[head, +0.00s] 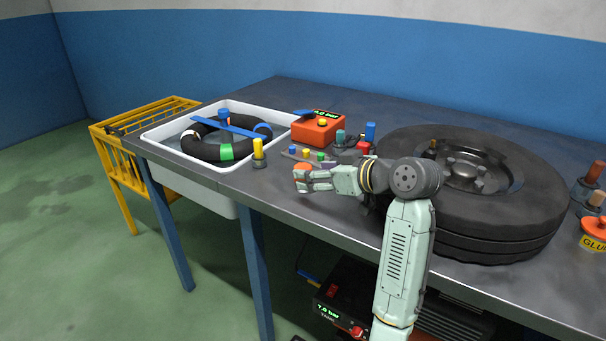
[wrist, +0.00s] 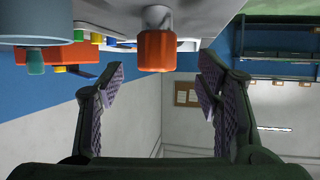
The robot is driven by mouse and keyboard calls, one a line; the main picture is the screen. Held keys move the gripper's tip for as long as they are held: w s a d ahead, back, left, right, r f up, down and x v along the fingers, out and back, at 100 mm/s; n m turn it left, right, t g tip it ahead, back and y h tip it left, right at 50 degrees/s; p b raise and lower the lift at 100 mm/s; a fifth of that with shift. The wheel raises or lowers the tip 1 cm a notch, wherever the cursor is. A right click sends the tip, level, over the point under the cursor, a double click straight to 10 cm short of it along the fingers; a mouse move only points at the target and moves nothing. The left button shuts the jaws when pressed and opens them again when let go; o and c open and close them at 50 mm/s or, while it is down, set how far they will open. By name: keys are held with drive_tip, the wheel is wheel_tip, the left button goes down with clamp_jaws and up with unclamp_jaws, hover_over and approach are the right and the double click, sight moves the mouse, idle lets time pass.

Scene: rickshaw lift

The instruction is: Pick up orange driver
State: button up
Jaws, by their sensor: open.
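The orange driver (head: 303,167) shows as a small orange piece at the tip of my gripper (head: 300,180), near the front edge of the bench. The fingers partly hide it. In the wrist view, which looks upside down, an orange cylinder (wrist: 156,51) with a pale stem, apparently the same driver, stands ahead, between the lines of the two fingers. My gripper (wrist: 162,78) is open there, with its two ridged pads spread wide. The pads appear apart from the orange cylinder, with nothing held between them.
A stacked tyre and wheel (head: 540,200) fills the bench right of my arm. A white basin (head: 185,174) holding a black tube (head: 208,151) is at left. A yellow driver (head: 258,150), an orange box (head: 315,131) and several coloured pieces stand close behind the gripper.

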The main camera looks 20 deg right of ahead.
sight(305, 168)
drive_tip(key=p+x, duration=0.2)
drive_tip(key=x, duration=0.2)
drive_tip(key=shift+w+r, duration=0.1)
drive_tip(key=shift+w, duration=0.15)
drive_tip(key=shift+w+a+f, duration=0.15)
drive_tip(key=shift+w+f, duration=0.15)
drive_tip(key=shift+w, duration=0.15)
drive_tip(key=shift+c, duration=0.5)
drive_tip(key=c, duration=1.2)
drive_tip(key=shift+r, duration=0.1)
drive_tip(key=shift+c, duration=0.2)
